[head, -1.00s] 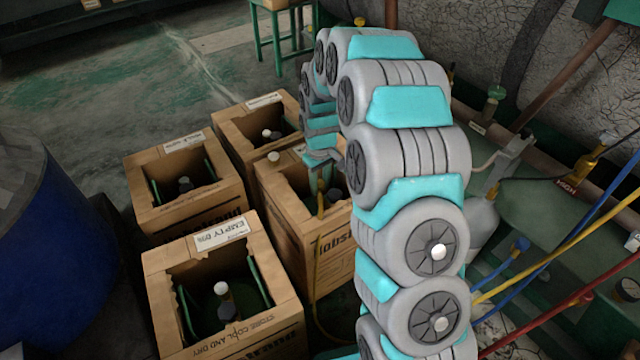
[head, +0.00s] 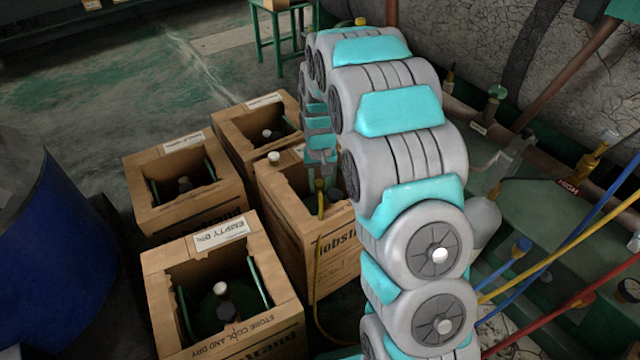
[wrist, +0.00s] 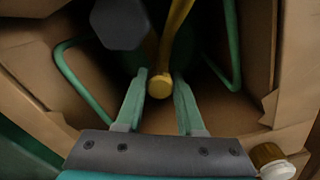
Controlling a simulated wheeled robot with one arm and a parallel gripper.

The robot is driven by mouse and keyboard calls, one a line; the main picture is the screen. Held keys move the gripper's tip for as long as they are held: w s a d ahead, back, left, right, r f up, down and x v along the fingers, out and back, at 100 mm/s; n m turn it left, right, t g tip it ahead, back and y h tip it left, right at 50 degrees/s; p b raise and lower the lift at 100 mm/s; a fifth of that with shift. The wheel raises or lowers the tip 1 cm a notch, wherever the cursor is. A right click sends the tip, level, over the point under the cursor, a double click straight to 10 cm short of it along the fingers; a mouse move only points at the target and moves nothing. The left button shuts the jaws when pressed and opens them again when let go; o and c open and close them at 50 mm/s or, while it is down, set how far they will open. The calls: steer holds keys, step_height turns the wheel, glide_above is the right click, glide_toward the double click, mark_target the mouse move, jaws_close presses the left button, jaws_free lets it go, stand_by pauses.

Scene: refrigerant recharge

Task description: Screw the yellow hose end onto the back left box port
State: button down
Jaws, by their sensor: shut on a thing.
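My gripper (wrist: 160,98) has its two green fingers on either side of the yellow hose end (wrist: 159,83) and is shut on it. In the head view my gripper (head: 321,170) is over the front right box (head: 330,240), and the yellow hose (head: 317,250) hangs down that box's outside. The wrist view shows a dark hexagonal fitting (wrist: 120,22) close to the hose, apart from the fingertips. The back left box (head: 190,215) is open, with a dark port (head: 184,184) inside. My gripper is to the right of it.
The front left box (head: 225,335) and back right box (head: 235,120) stand close around. A white cap (head: 273,158) sits on the front right box's rim. A blue drum (head: 60,240) is at the left. Blue, yellow and red hoses (head: 560,250) run at the right.

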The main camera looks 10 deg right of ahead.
steer(key=shift+f, duration=0.15)
steer(key=shift+m, duration=0.5)
steer(key=c, duration=1)
jaws_free()
steer(key=shift+s+m, duration=0.1)
steer(key=shift+m, duration=0.3)
steer(key=o, duration=0.6)
steer(key=shift+c, duration=0.2)
